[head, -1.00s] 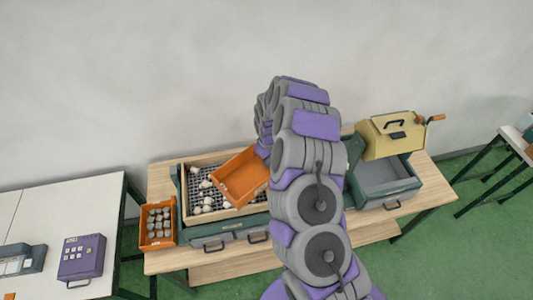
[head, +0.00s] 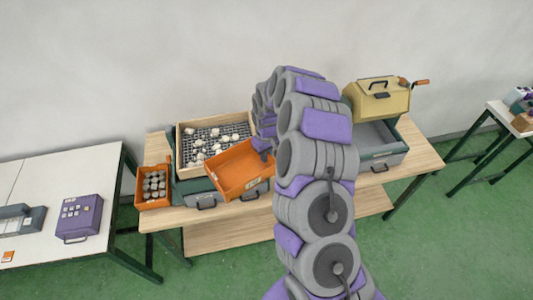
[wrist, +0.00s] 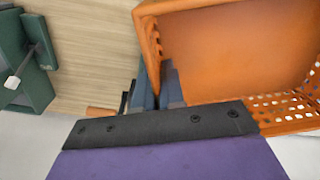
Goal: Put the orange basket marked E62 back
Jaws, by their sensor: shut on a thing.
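An orange basket (head: 236,188) hangs in front of the mesh tray, over the table's front side. It looks empty and somewhat tilted; no E62 mark is readable. My gripper (head: 264,146) is shut on its right rim. In the wrist view the empty basket (wrist: 245,45) fills the upper right, and my gripper's fingers (wrist: 163,88) are at its wall. A second orange basket (head: 142,190), holding several grey-white round pieces, stands at the table's left end.
A wooden-framed mesh tray (head: 179,150) with scattered white pieces lies behind the held basket. A grey-green open bin (head: 395,150) and a yellow crank box (head: 380,101) stand at right. A purple box (head: 84,217) is on the white left table (head: 60,180).

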